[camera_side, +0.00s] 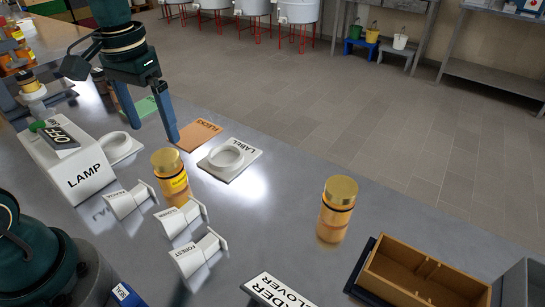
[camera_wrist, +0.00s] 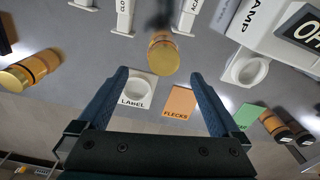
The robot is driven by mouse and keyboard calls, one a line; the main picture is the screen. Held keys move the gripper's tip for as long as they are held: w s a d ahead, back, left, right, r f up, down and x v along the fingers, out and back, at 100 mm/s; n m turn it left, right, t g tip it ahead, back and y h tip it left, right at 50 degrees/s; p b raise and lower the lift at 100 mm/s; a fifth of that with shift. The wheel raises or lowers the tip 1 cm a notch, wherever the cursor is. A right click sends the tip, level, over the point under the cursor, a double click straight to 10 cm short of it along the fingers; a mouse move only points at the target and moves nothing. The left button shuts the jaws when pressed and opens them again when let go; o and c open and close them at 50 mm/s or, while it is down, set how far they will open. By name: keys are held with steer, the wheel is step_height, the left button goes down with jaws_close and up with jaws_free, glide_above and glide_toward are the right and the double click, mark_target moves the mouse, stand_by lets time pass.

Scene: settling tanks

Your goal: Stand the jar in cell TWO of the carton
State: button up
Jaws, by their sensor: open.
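An amber jar with a gold lid and yellow label (camera_side: 171,178) stands upright on the grey bench in the side view. It also shows in the wrist view (camera_wrist: 163,56), just beyond the fingertips. A second amber jar (camera_side: 337,208) stands upright to its right; it appears at the left of the wrist view (camera_wrist: 30,72). Which one the task means I cannot tell. My gripper (camera_side: 155,134) is open and empty, above and to the left of the first jar; its two fingers are apart in the wrist view (camera_wrist: 160,74). The brown carton (camera_side: 408,285) is at lower right, with dividers; no cell marking is readable.
A white ring stand marked LABEL (camera_side: 230,158) is beside the first jar. Three white tags (camera_side: 183,217) stand in front. A white LAMP box (camera_side: 70,165) is left. An orange FLECKS card (camera_side: 199,134) lies behind. A sign reading CLOVER (camera_side: 277,292) is near the front edge.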

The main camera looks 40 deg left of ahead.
steer(key=s+d+r+m+t, duration=0.1)
steer(key=s+d+m+t, duration=0.1)
steer(key=s+d+t, duration=0.3)
steer(key=s+d, duration=0.2)
steer(key=s, duration=0.2)
steer(key=shift+s+r, duration=0.15)
steer(key=shift+r, duration=0.1)
